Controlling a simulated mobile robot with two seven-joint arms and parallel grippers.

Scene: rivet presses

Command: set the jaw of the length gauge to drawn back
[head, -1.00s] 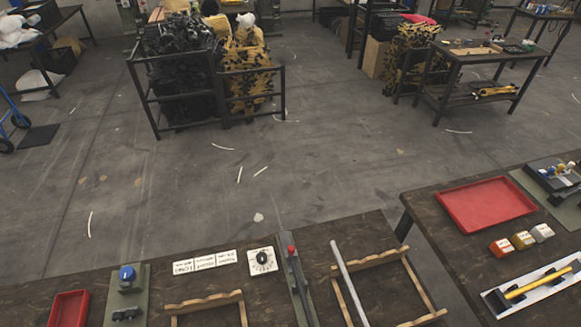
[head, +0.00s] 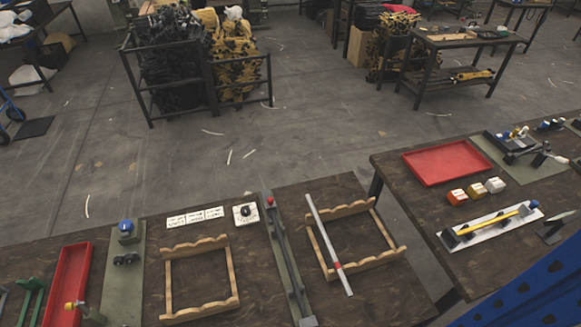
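On the right table, a long white plate (head: 470,236) carries dark blocks, a yellow bar (head: 490,223) and a blue-tipped end piece (head: 533,205); it looks like the length gauge, though I cannot be sure. The yellow bar lies along the plate. The position of any jaw is too small to tell. On the near table, a long narrow grey-green fixture (head: 285,258) with a red knob (head: 270,200) is another possible gauge. Neither of my grippers is in view.
The right table holds a red tray (head: 446,162) and small coloured blocks (head: 476,191). The near table holds wooden racks (head: 200,244), a silver rod (head: 330,245), a dial (head: 246,213) and a red bin (head: 68,285). A blue perforated beam (head: 535,295) fills the lower right corner.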

